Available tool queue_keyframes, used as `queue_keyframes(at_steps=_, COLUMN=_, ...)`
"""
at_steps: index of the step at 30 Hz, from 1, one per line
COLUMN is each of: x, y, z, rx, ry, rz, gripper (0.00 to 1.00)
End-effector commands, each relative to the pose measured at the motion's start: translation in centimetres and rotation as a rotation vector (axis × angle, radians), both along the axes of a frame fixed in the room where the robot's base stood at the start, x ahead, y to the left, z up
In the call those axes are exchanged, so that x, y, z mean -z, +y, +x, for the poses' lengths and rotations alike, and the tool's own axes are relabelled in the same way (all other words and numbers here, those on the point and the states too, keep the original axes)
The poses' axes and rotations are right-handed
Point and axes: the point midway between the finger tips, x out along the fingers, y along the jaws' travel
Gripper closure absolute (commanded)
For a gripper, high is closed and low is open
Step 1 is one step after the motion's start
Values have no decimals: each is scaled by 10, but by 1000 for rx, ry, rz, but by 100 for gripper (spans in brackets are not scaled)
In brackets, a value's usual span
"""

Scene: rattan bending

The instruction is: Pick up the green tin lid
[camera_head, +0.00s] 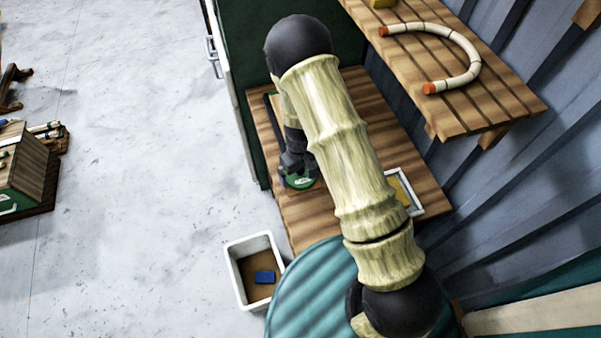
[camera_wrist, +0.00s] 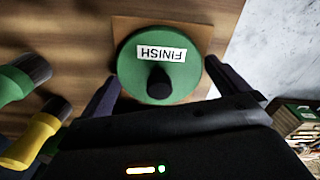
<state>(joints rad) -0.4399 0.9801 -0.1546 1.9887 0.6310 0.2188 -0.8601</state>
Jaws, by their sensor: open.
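The green tin lid (camera_wrist: 128,66) is a round disc with a dark knob and a white label reading FINISH, seen upside down in the wrist view. It lies on a thin brown square (camera_wrist: 203,31) on the wooden bench. In the head view the lid (camera_head: 301,182) shows partly under my gripper (camera_head: 293,168). In the wrist view my gripper (camera_wrist: 158,82) is open, with one dark finger on each side of the lid and the knob between them. I cannot tell whether the fingers touch the lid.
A green-handled tool (camera_wrist: 14,84) and a yellow-handled tool (camera_wrist: 30,140) lie left of the lid. A white-framed tray (camera_head: 416,208) is on the bench. A shelf (camera_head: 490,95) bears a curved rattan piece (camera_head: 470,52).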

Motion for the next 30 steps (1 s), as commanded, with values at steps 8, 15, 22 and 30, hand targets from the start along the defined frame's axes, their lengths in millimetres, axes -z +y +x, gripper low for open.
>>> queue_keyframes(at_steps=8, x=0, y=0, z=0, rx=0, ry=0, rz=0, gripper=12)
queue_keyframes(at_steps=15, x=0, y=0, z=0, rx=0, ry=0, rz=0, gripper=32)
queue_keyframes(at_steps=22, x=-4, y=0, z=0, rx=-1, ry=0, rz=0, gripper=32)
queue_keyframes(at_steps=30, x=-37, y=1, z=1, rx=-2, ry=-4, rz=1, gripper=32)
